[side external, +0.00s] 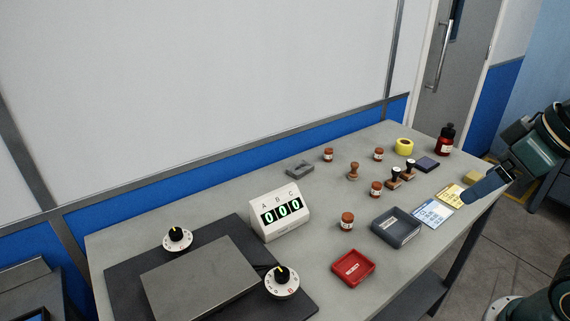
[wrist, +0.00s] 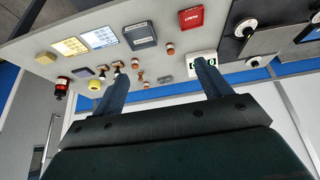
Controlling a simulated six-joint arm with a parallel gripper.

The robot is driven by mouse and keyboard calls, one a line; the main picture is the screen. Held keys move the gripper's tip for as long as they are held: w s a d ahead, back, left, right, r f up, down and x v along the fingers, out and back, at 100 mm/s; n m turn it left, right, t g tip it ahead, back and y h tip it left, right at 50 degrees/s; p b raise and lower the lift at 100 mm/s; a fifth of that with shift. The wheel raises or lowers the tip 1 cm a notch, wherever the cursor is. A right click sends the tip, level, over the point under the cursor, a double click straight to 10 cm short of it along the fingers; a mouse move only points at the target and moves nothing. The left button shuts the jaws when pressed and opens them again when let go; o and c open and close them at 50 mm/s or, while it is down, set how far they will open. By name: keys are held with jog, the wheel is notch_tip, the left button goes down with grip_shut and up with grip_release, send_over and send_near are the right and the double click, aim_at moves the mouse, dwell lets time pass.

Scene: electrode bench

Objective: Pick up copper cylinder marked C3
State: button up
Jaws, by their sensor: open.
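Several small copper cylinders with white labels stand upright on the grey bench in the side external view: one at the back left (side external: 328,155), one at the back right (side external: 378,154), one mid-bench (side external: 376,189) and one nearer the front (side external: 347,221). Their markings are too small to read, so I cannot tell which is C3. The wrist view shows copper cylinders (wrist: 170,49) beyond my fingers. My gripper (side external: 468,197) is at the bench's right edge, apart from the cylinders. In the wrist view its two fingers (wrist: 162,66) are wide apart with nothing held between them.
Wooden stamps (side external: 394,178) stand close to the mid-bench cylinder. A dark tray (side external: 412,239) and a red tray (side external: 340,273) lie near the front. A counter (side external: 280,224), yellow tape roll (side external: 404,152), red bottle (side external: 445,145) and grey block (side external: 300,169) also stand on the bench.

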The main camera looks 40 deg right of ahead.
jog(key=c, duration=0.5)
jog(key=shift+o, duration=0.2)
jog(key=w+d+r, duration=0.2)
jog(key=w+d, duration=0.1)
jog(key=w, duration=1)
jog(key=w+d+r, duration=0.2)
jog(key=w, duration=1)
jog(key=w+d+f, duration=0.6)
jog(key=w+f, duration=0.2)
jog(key=w, duration=0.2)
jog(key=w+d+f+n+g, duration=0.1)
jog(key=w+d+f, duration=0.5)
jog(key=w+f, duration=0.2)
jog(key=shift+w+y, duration=0.3)
jog(key=shift+w, duration=0.8)
